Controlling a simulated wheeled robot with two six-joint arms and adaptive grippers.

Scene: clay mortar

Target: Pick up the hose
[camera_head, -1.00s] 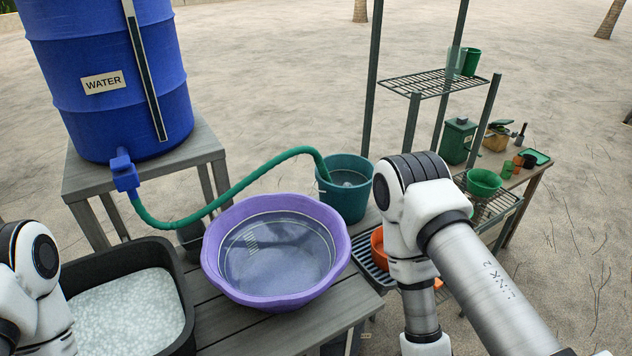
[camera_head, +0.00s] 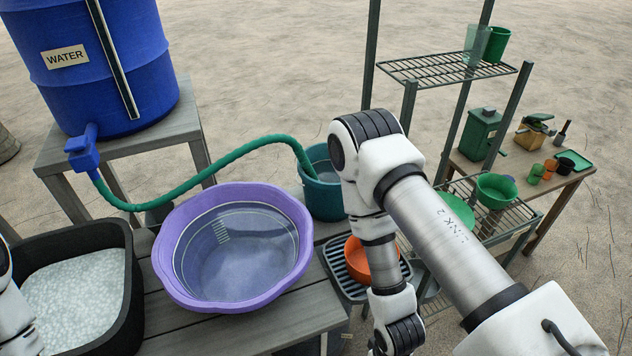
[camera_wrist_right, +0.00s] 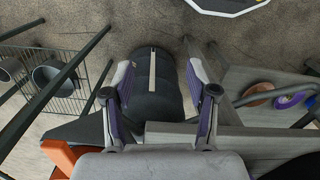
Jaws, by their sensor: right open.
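The green hose (camera_head: 222,160) runs from the tap on the blue water barrel (camera_head: 95,65), sags, then arches over. Its far end goes into the teal bucket (camera_head: 322,190), behind the purple basin (camera_head: 165,262). My right arm stands just right of the bucket, partly covering it. My right gripper is below the head view's edge. In the right wrist view my right gripper (camera_wrist_right: 158,72) is open and empty, pointing down beside a table edge, and no hose shows there. My left gripper is out of view; only a bit of my left arm shows at the left edge.
A black tub (camera_head: 135,320) of pale pebbly material stands left of the basin. An orange bowl (camera_head: 357,262) sits beside my right arm. A wire shelf (camera_head: 440,72) and a side table with small items are at right. A dark cylinder (camera_wrist_right: 170,105) is below the right gripper.

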